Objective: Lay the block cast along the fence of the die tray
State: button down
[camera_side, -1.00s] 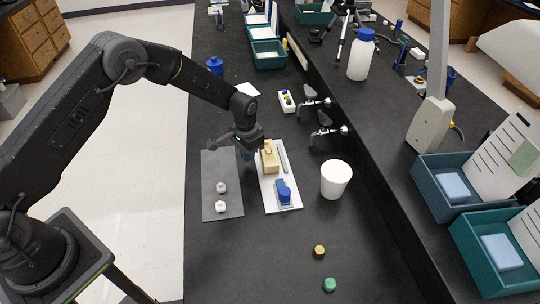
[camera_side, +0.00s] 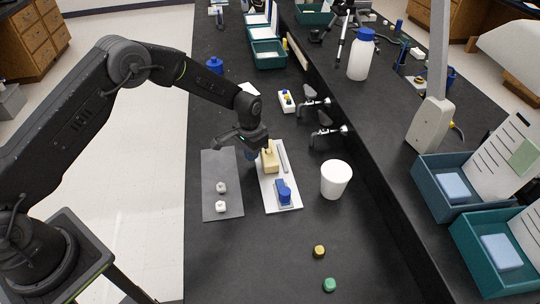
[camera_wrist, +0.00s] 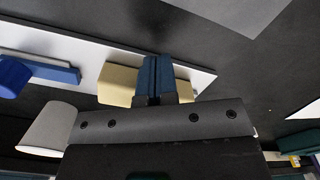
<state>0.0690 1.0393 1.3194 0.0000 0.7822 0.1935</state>
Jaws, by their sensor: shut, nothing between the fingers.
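The tan block cast (camera_side: 270,161) lies on the white die tray (camera_side: 267,194), left of the narrow grey fence (camera_side: 283,157) along the tray's right side. I cannot tell whether block and fence touch. A blue piece (camera_side: 284,191) sits at the tray's near end. My gripper (camera_side: 249,154) is at the block's left side, fingers pointing down. In the wrist view its blue fingers (camera_wrist: 155,80) are shut together with nothing between them. They hide the middle of the block (camera_wrist: 118,84); contact with it is unclear. The wrist view also shows the tray (camera_wrist: 90,59) and blue piece (camera_wrist: 14,76).
A grey mat (camera_side: 214,164) with two white crowns (camera_side: 221,187) lies left of the tray. A white cup (camera_side: 336,180) stands to its right. Taps (camera_side: 328,131) project beyond the tray on the right. Two small caps (camera_side: 319,251) lie on the clear near bench.

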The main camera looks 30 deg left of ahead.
jog(key=shift+w+d, duration=0.6)
jog(key=shift+d, duration=0.05)
jog(key=shift+w+d, duration=0.2)
jog(key=shift+s+a, duration=0.55)
jog(key=shift+a, duration=0.05)
notch_tip(320, 180, up, 7)
dwell(0.7)
jog(key=s+a+r+n+t, duration=0.1)
jog(key=s+r, duration=0.5)
jog(key=r, duration=0.5)
jog(key=s+a+r+t, duration=0.2)
jog(key=s+r, duration=0.5)
jog(key=r, duration=0.3)
jog(key=s+a+r+n+t, duration=0.1)
jog(key=s+r+n+t, duration=0.1)
jog(key=s, duration=1.8)
jog(key=shift+s+r+t, duration=0.15)
jog(key=shift+r+t, duration=0.15)
jog(key=shift+r, duration=0.35)
